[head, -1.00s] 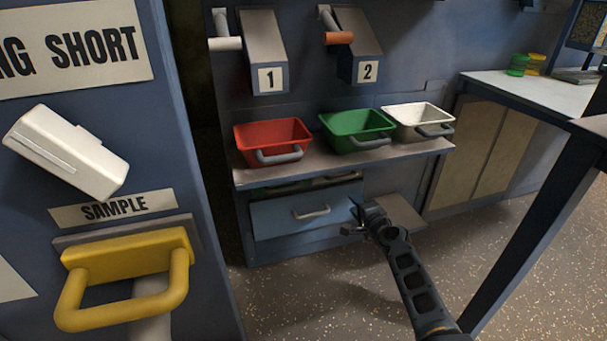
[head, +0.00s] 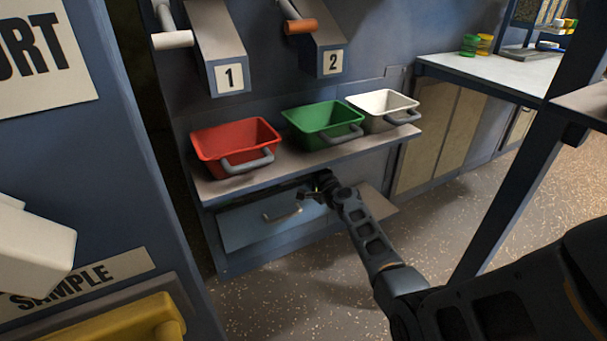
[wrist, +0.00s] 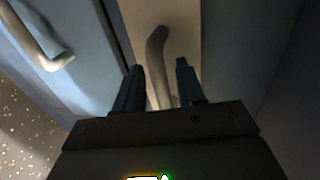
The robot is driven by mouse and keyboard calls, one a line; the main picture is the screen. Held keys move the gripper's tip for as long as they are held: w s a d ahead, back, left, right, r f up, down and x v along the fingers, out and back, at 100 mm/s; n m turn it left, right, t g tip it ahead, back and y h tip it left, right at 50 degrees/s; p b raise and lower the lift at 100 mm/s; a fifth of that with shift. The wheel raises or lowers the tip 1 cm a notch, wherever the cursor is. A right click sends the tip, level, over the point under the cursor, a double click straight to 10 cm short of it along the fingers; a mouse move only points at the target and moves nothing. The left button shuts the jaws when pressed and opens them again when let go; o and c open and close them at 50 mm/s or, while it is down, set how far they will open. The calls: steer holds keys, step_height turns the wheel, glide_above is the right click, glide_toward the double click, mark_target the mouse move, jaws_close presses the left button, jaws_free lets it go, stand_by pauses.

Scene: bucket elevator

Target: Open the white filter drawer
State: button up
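In the wrist view, the white filter drawer (wrist: 187,25) shows as a narrow cream front with a grey bar handle (wrist: 156,50). My gripper (wrist: 158,70) is open, with one dark finger on each side of the handle. I cannot tell whether the fingers touch it. In the head view, my gripper (head: 315,191) is under the shelf, near the upper right of a blue drawer (head: 245,226). The white drawer is in shadow and mostly hidden there by the shelf and my arm.
The blue drawer's handle (head: 283,213) sits close by. Above, a shelf (head: 225,188) carries a red bin (head: 235,140), a green bin (head: 318,120) and a white bin (head: 380,108). A flat plate (head: 378,207) juts out at right. A table leg (head: 505,195) stands farther right.

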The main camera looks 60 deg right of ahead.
steer(key=shift+c, duration=0.5)
jaws_close()
